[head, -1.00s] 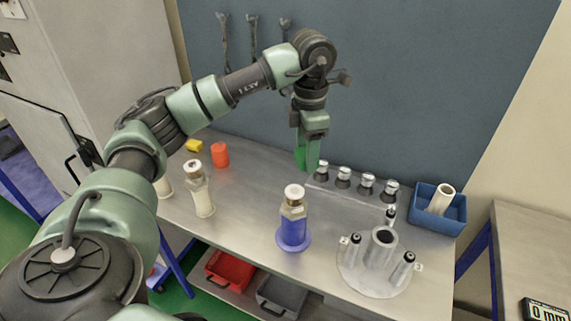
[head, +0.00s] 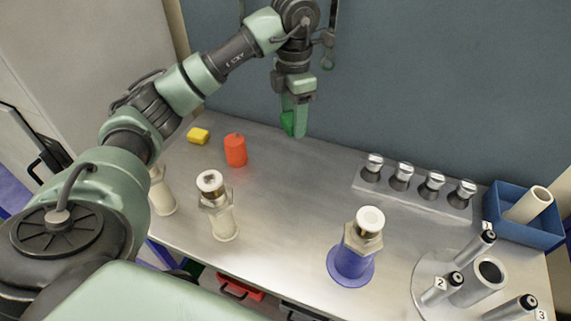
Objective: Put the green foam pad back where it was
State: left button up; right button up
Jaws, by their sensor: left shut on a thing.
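My left gripper (head: 296,128) points down over the back of the steel bench, between the red cylinder and the row of lids. It is shut on the green foam pad (head: 287,123), whose bright green edge shows at the left side of the fingers. The fingers hide the rest of the pad. I cannot tell whether the pad touches the bench. My right gripper is not in view.
A yellow block (head: 198,135) and red cylinder (head: 235,151) stand left of the gripper. A rack (head: 405,190) with several metal-topped pieces, a blue bin (head: 520,232) and a blue-based cylinder (head: 350,262) are to the right. The bench (head: 290,190) below the gripper is clear.

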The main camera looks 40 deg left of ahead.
pick_arm(q)
send_over(292, 178)
notch_tip(292, 178, down, 5)
notch_tip(292, 178, down, 7)
jog(key=shift+a+f+p, duration=0.15)
jog(key=shift+f+p, duration=0.05)
jog(key=shift+p, duration=0.85)
jog(key=shift+f, duration=0.65)
notch_tip(292, 178, down, 4)
jog(key=shift+r+p, duration=0.25)
jog(key=shift+p, duration=0.3)
jog(key=shift+f, duration=0.25)
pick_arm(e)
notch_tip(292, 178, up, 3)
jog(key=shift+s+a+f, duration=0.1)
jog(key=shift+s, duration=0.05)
